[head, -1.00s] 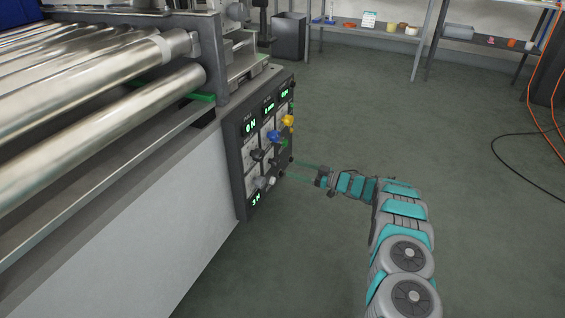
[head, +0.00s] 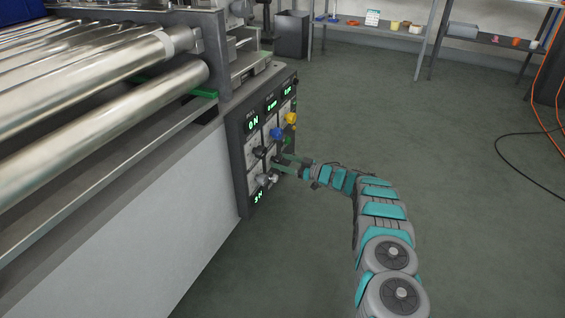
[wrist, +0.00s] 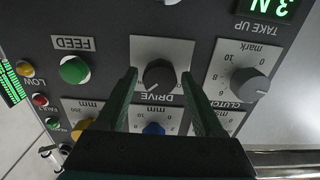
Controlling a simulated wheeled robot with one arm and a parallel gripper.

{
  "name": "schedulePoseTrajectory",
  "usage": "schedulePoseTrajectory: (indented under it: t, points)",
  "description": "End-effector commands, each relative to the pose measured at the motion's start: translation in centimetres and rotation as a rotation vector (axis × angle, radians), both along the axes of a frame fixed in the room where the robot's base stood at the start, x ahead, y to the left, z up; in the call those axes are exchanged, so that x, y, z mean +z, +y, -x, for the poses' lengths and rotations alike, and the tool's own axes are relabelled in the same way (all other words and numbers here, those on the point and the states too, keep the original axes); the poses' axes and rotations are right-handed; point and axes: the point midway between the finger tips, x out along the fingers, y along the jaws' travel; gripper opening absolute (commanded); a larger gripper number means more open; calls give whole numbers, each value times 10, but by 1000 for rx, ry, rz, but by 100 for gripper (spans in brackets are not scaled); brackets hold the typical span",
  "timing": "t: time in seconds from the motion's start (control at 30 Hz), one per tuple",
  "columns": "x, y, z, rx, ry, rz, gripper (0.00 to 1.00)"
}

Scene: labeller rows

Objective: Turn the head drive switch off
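The drive switch (wrist: 159,75) is a black rotary knob on a white plate lettered DRIVE, which appears upside down in the wrist view. A pale pointer mark shows at its lower left there. My gripper (wrist: 159,77) is open, with one green finger on each side of the knob. I see gaps between the fingers and the knob, so it is not clamped. In the head view my gripper (head: 279,160) is at the control panel (head: 240,175), and its fingers largely hide the drive switch.
Around the switch are a green feed button (wrist: 74,70), a grey clutch knob (wrist: 250,84), a blue knob (wrist: 154,129) and a yellow knob (wrist: 82,125). Metal rollers (head: 100,110) lie left of the panel.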

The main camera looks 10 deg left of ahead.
Motion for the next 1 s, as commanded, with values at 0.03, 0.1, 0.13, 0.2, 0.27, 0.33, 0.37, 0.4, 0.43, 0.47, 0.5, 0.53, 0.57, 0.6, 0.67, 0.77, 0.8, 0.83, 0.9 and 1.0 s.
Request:
schedulePoseTrajectory:
  t: [0.03, 0.1, 0.13, 0.2, 0.27, 0.33, 0.37, 0.4, 0.43, 0.47, 0.5, 0.53, 0.57, 0.6, 0.67, 0.77, 0.8, 0.83, 0.9, 1.0]
  points:
    - [0, 0, 0, 0, 0, 0, 63]
    - [0, 0, 0, 0, 0, 0, 55]
    - [0, 0, 0, 0, 0, 0, 52]
    - [0, 0, 0, 0, 0, 0, 44]
    - [0, 0, 0, 0, 0, 0, 37]
    - [0, 0, 0, 0, 0, 0, 29]
    - [0, 0, 0, 0, 0, 0, 26]
    - [0, 0, 0, 0, 0, 0, 21]
    - [0, 0, 0, 0, 0, 0, 18]
    - [0, 0, 0, 0, 0, 0, 14]
    - [0, 0, 0, 0, 0, 0, 10]
    - [0, 0, 0, 0, 0, 0, 6]
    - [0, 0, 0, 0, 0, 0, 3]
    - [0, 0, 0, 0, 0, 0, 0]
    - [0, 0, 0, 0, 0, 0, 0]
    - [0, 0, 0, 0, -3, 1, 0]
    - [0, 0, 0, 0, -7, 2, 0]
    - [0, 0, 0, 0, -10, 4, 0]
    - [0, 0, 0, 0, -25, 9, 0]
    - [0, -1, 0, 0, -59, 22, 0]
